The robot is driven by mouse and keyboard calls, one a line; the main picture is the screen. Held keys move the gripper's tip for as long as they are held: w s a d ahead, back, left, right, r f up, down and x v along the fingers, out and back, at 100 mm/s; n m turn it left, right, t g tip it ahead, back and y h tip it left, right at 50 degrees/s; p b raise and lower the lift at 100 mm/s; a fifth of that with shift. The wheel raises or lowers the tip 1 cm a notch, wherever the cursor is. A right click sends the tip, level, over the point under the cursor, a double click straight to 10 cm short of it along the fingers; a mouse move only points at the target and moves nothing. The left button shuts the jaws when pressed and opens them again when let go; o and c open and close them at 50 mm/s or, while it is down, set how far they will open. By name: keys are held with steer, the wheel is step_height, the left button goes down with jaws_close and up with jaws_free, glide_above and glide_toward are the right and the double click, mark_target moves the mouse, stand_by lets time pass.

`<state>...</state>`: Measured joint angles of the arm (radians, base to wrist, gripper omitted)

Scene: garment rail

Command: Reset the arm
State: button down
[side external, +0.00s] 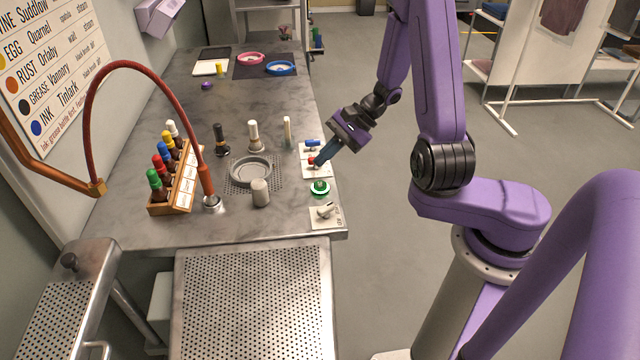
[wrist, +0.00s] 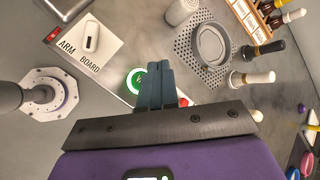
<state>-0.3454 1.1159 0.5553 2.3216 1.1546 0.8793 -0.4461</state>
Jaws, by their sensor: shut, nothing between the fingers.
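My purple gripper (side external: 322,159) is shut and empty, its blue-grey fingertips pointing down at the white panel at the table's right edge. The fingertips are beside a red knob (side external: 311,160); I cannot tell whether they touch it. A green round button (side external: 320,187) with a pale ring is just in front of the panel. In the wrist view the shut fingers (wrist: 159,67) partly cover the green button (wrist: 134,80), and a bit of red (wrist: 183,102) shows beside them. A plate marked ARM and BOARD (wrist: 86,43) carries a pale selector knob; it also shows in the side view (side external: 325,216).
A blue handle (side external: 312,143) is on the same white panel. A round grey dish (side external: 250,170), a pale cylinder (side external: 260,192) and several upright brushes stand on the table. A wooden rack (side external: 178,185) of coloured bottles is at left.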

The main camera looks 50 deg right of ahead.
steer(key=shift+r, duration=0.25)
steer(key=s+a+r+n+g+h, duration=0.1)
steer(key=s+a+r+n+g, duration=0.1)
steer(key=s+a+n+g, duration=0.25)
steer(key=s+a+r+n+g+h, duration=0.1)
steer(key=a+r+n+g, duration=0.2)
steer(key=a+n, duration=0.3)
steer(key=s+d+r+n+t+h, duration=0.1)
steer(key=s+r+n+h, duration=0.1)
steer(key=s+n, duration=0.7)
steer(key=s+d+r+n+t+h, duration=0.1)
steer(key=s+r+n+h, duration=0.2)
steer(key=s+n, duration=0.5)
steer(key=shift+s+d+r+n+t, duration=0.2)
steer(key=shift+s+d+n+t, duration=0.15)
steer(key=shift+s, duration=0.15)
